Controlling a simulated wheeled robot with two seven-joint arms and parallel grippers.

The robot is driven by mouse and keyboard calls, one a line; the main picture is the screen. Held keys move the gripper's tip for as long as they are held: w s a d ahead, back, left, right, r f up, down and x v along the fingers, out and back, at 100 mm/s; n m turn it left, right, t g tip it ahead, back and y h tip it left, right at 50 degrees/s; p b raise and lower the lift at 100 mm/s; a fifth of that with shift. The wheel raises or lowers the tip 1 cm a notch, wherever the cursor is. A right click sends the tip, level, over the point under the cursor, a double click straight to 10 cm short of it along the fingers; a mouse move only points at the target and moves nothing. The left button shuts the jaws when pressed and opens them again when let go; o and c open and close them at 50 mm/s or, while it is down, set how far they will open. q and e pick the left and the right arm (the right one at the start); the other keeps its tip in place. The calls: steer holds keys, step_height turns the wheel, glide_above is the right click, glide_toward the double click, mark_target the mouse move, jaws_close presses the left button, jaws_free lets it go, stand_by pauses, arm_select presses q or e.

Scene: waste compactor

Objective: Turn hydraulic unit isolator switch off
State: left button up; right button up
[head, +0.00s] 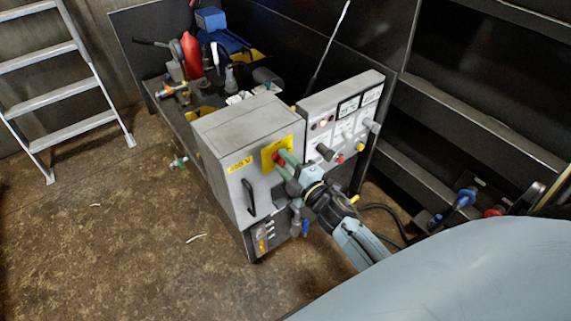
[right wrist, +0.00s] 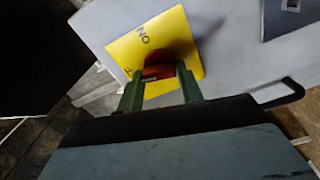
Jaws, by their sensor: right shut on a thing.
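The isolator switch is a red knob (right wrist: 158,71) on a yellow plate (right wrist: 150,48) with black lettering, partly readable as "ON". In the head view the yellow plate (head: 269,156) is on the front of the grey hydraulic unit cabinet (head: 222,137), near its upper right, and the red knob (head: 279,159) shows beside my fingers. My right gripper (head: 284,163) reaches in from the lower right and is shut on the red knob; its green fingers (right wrist: 160,90) sit on either side of it in the right wrist view. The knob's exact angle is partly hidden. My left gripper is not in view.
A grey control panel (head: 340,120) with knobs and labels stands right of the cabinet. A black handle (head: 248,197) sticks out from the cabinet front. A ladder (head: 60,80) stands at left. Dark shelving is at right. The brown floor (head: 110,230) at left is mostly clear.

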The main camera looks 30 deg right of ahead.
steer(key=shift+n, duration=0.9)
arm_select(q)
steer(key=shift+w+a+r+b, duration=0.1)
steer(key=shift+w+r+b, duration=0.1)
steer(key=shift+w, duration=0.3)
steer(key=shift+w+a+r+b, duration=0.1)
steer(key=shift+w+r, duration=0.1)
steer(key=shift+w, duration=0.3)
arm_select(e)
steer(key=shift+n, duration=0.5)
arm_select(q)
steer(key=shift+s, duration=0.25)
arm_select(e)
steer(key=o, duration=1)
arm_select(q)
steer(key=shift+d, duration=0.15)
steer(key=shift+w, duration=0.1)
